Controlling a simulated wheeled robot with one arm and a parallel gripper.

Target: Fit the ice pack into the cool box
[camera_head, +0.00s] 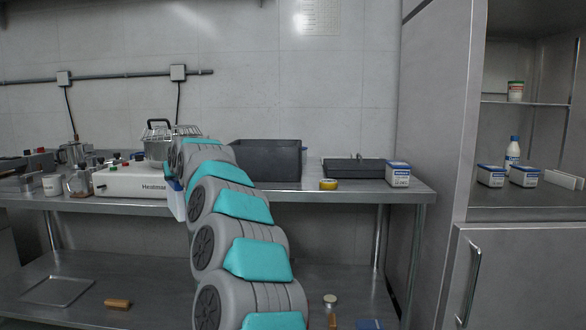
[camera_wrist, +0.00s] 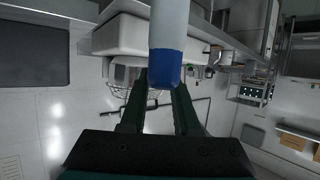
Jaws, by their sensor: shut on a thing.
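My gripper (camera_wrist: 160,98) is shut on a white thing with a blue end (camera_wrist: 167,68), which appears to be the ice pack. The blue end lies between the fingers, and the white part runs out of the top of the wrist view. A dark grey box (camera_head: 278,161), likely the cool box, stands on the bench right of my arm, apart from the ice pack. Its inside cannot be seen.
A white hotplate (camera_head: 130,181) with a pot stands left of my arm. Right of the dark box are a yellow tape roll (camera_head: 328,184), a low black tray (camera_head: 350,169) and a blue-white carton (camera_head: 398,175). A tall steel cabinet (camera_head: 435,130) bounds the right.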

